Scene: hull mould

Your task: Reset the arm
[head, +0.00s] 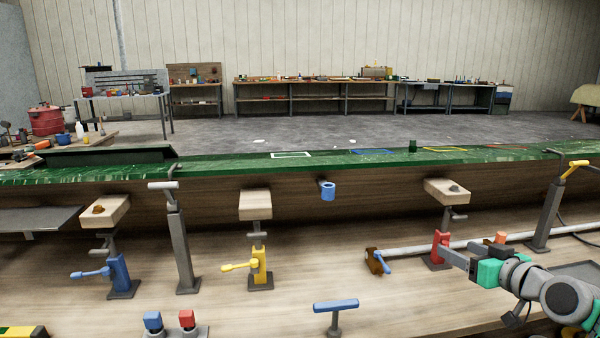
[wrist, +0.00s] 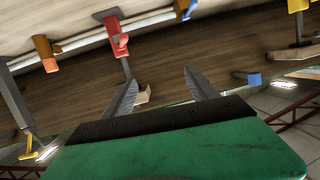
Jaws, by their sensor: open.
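My gripper (head: 457,252) is at the lower right in the head view, at the end of my arm with its green and grey parts. It points left, close to the red clamp stand (head: 440,248) in the picture; whether it touches the stand is not clear. In the wrist view my gripper (wrist: 160,85) shows two grey fingers spread apart with nothing held between them. The red clamp (wrist: 117,38) shows beyond the left finger, and a small wooden block (wrist: 143,96) shows between the fingers farther off.
A green-edged hull mould (head: 225,164) spans the view. Wood-topped stands with blue (head: 118,270) and yellow (head: 259,266) clamps stand left of my gripper. A grey pipe (head: 410,249) runs behind the red stand. A grey post with a yellow handle (head: 545,215) stands right.

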